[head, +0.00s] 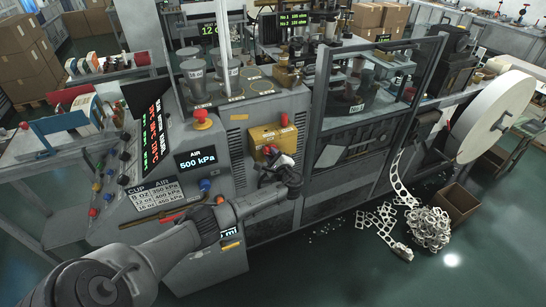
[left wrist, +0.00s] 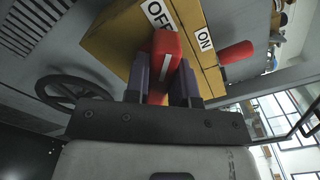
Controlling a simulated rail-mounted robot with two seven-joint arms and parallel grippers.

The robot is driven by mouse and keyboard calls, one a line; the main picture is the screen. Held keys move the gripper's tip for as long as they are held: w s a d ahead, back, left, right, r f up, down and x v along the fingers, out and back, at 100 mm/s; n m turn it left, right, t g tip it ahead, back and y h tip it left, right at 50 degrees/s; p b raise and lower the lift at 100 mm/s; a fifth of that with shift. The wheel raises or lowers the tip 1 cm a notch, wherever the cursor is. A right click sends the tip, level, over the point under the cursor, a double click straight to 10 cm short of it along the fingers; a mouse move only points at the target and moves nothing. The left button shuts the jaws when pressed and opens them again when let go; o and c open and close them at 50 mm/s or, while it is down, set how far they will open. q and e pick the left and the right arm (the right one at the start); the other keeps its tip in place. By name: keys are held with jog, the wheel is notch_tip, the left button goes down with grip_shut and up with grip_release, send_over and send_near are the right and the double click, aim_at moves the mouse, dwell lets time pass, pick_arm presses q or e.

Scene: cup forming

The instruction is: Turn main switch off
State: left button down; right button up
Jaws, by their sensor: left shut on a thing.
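The main switch is a yellow box (head: 262,134) on the grey machine's front panel, and it fills the upper middle of the left wrist view (left wrist: 112,45). Its red handle (left wrist: 167,45) carries a pale line and lies at the OFF label (left wrist: 158,14). The ON label (left wrist: 204,39) is to the right, clear of the handle. My left gripper (head: 271,160) is at the box's lower front, and its two fingers (left wrist: 163,82) are shut on the red handle, one on each side. The fingers hide part of the handle in the head view. My right gripper is not in view.
A red knob-like part (left wrist: 236,52) sticks out beside the ON label. A black handwheel (left wrist: 70,90) is left of the box. A red button (head: 202,122) and an air display of 500 kPa (head: 196,159) are left of the switch. Strip scrap (head: 428,228) lies on the floor at right.

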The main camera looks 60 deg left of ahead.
pick_arm(q)
jog(key=n, duration=0.1)
jog(key=n+b, duration=0.1)
jog(key=shift+f+n+b, duration=0.25)
jog(key=shift+n+b, duration=0.05)
jog(key=shift+n, duration=0.1)
jog(key=n+b, duration=0.2)
jog(key=n, duration=0.1)
jog(key=shift+s+f+n+b, duration=0.1)
jog(key=shift+s+n+b, duration=0.05)
jog(key=shift+n+b, duration=0.8)
jog(key=shift+n, duration=0.15)
jog(key=c, duration=1)
grip_release()
jog(key=shift+o, duration=0.2)
jog(key=shift+d, duration=0.1)
jog(key=s+d, duration=0.2)
jog(key=d, duration=1.1)
jog(key=shift+d, duration=0.2)
jog(key=shift+n, duration=0.3)
